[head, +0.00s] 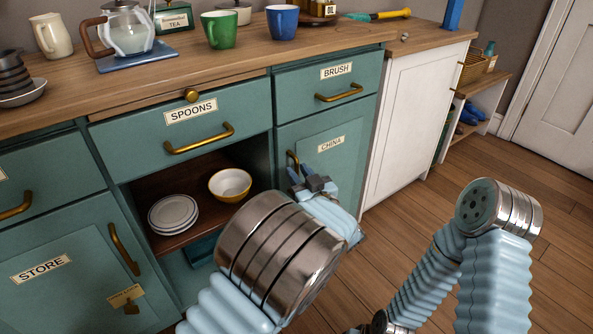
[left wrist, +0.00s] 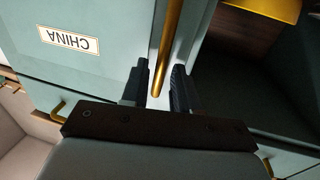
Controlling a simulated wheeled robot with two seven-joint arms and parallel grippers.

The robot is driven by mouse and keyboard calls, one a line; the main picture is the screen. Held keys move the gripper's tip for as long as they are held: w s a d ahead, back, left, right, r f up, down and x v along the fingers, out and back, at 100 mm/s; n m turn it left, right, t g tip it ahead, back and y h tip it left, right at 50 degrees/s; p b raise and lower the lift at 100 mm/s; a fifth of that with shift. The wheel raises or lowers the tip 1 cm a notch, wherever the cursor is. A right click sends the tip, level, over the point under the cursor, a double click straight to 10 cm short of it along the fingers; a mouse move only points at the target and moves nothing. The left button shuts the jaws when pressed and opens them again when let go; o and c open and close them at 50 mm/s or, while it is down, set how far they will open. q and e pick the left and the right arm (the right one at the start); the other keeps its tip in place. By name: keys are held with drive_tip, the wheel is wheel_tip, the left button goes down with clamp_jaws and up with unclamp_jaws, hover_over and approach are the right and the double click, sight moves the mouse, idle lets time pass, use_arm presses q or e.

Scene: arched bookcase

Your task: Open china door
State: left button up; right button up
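The teal china door (head: 347,160), labelled CHINA, is under the BRUSH drawer and looks shut in the head view. Its upright brass handle (head: 292,160) is at the door's left edge. My left gripper (head: 311,181) is at the handle's lower part. In the left wrist view, the china door (left wrist: 75,75) is at the left, and the handle (left wrist: 170,38) runs down between the two dark fingers of my left gripper (left wrist: 161,75). The fingers are apart, one on each side of the handle, with narrow gaps showing. My right gripper is not in view.
An open shelf left of the door holds plates (head: 173,213) and a yellow bowl (head: 230,184). The SPOONS drawer (head: 190,120) and BRUSH drawer (head: 325,82) are above. Mugs and a coffee pot (head: 128,35) stand on the counter. Wooden floor (head: 550,190) at the right is clear.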

use_arm(q)
drive_tip(key=shift+x, duration=0.9)
drive_tip(key=shift+c, duration=0.3)
clamp_jaws()
